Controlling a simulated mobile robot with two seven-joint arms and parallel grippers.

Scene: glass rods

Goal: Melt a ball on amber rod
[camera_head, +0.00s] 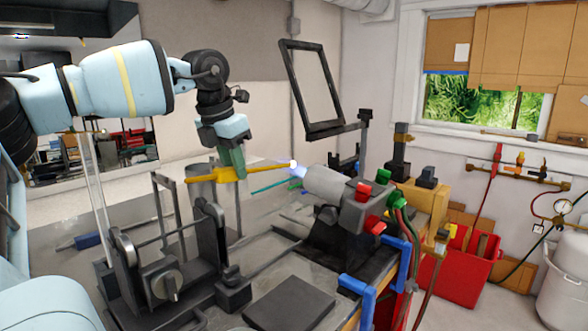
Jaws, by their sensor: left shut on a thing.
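My left gripper (232,168) comes down from the upper left and is shut on the amber rod (262,170). It holds the rod nearly level, rising slightly to the right. The rod's right tip glows white at the mouth of the torch (325,183), where a small bluish flame (298,171) shows. Whether the tip has a rounded ball shape is hard to tell through the glow. My right gripper is not in view.
A teal rod (275,186) shows just below the amber one. A black stand with rollers (163,279) is at the front left. A dark flat plate (290,304) lies at the front. A framed screen (311,90) stands behind the torch. Red, green knobs and hoses are at its right.

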